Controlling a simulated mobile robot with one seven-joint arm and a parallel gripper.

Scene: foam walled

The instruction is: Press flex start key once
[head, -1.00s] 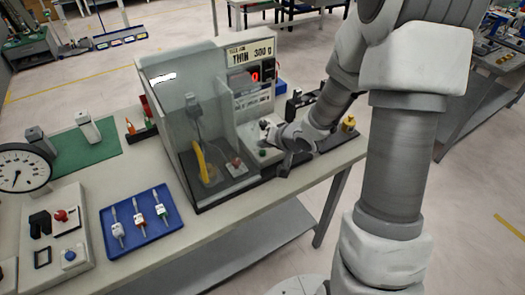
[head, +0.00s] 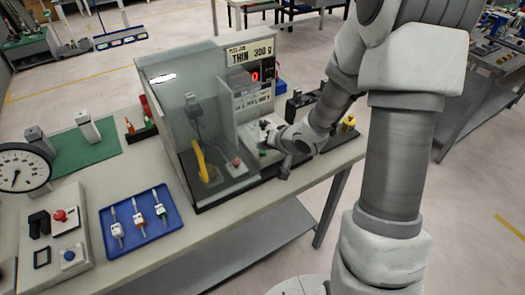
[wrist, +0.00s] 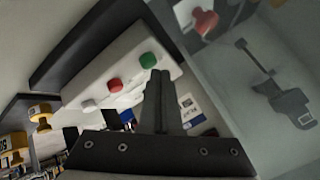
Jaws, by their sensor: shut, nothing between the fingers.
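A white key panel (wrist: 132,72) sits beside the clear-walled test booth. My gripper (wrist: 166,76) is shut and empty. Its fingertips appear just beside the green key; I cannot tell whether they touch it. In the head view my gripper (head: 268,128) is over the panel (head: 250,140) and hides part of it.
The booth's clear wall (head: 185,130) stands left of my gripper, with a yellow curved part (head: 203,163) inside. A display box (head: 252,75) rises behind. A blue tray (head: 140,215) with several tools lies left. Yellow-topped pieces (head: 348,124) stand to the right.

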